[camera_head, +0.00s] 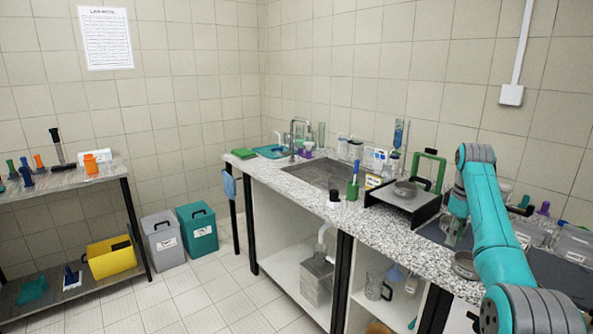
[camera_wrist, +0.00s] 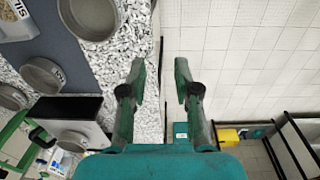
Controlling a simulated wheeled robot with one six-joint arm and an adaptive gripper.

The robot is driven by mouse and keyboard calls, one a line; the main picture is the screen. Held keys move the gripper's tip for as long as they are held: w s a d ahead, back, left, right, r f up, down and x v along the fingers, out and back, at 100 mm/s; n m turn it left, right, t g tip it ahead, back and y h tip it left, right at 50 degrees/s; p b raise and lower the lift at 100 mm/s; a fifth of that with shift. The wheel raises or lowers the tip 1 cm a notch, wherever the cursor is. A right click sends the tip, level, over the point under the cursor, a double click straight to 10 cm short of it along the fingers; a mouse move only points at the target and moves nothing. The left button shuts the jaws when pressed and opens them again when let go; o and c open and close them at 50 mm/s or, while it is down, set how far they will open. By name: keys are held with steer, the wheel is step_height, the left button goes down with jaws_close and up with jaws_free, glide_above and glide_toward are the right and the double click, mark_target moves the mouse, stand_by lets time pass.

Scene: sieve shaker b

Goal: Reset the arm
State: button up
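My arm (camera_head: 487,215) is teal with grey joints. It rises from the lower right of the head view, bends at the top and hangs down over the counter. My gripper (camera_wrist: 160,82) is open in the wrist view, with its two dark green fingers apart and nothing between them. Below the fingers are the counter's edge and the tiled floor. In the head view the gripper end is small and partly hidden by my arm.
The speckled counter (camera_head: 345,215) holds a black-sided device (camera_head: 402,203) with a round pan (camera_head: 405,188) on top. Round metal pans (camera_wrist: 42,75) lie at left in the wrist view. A sink (camera_head: 328,173) is further back. Bins (camera_head: 197,232) stand on the open floor.

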steer(key=s+a+f+m+t, duration=0.15)
steer(key=a+f, duration=0.25)
steer(key=f, duration=1.2)
steer(key=s+a+f+t, duration=0.2)
steer(key=a+f, duration=0.1)
steer(key=f, duration=1.2)
steer(key=s+a+f+m+t, duration=0.1)
steer(key=s+a+f, duration=0.2)
steer(key=s+f, duration=0.3)
steer(key=s+a+f+t+h, duration=0.1)
steer(key=s+a+f, duration=0.2)
steer(key=s+f, duration=0.35)
steer(key=s+a+f+m+t, duration=0.1)
steer(key=s+a+f, duration=0.2)
steer(key=s+f, duration=0.3)
steer(key=s+a+r+m+t, duration=0.1)
steer(key=s+a+r+t, duration=0.15)
steer(key=s, duration=1.15)
steer(key=s+a+r+m+t, duration=0.15)
steer(key=s+a+r, duration=0.25)
steer(key=s, duration=1)
steer(key=s+a+r+t, duration=0.1)
steer(key=s+r+t, duration=0.1)
steer(key=s+r, duration=0.6)
steer(key=s+a+r+m+t+y, duration=0.1)
steer(key=s+r, duration=0.7)
steer(key=r, duration=0.7)
steer(key=shift+s+a+t, duration=0.3)
steer(key=shift+t, duration=0.05)
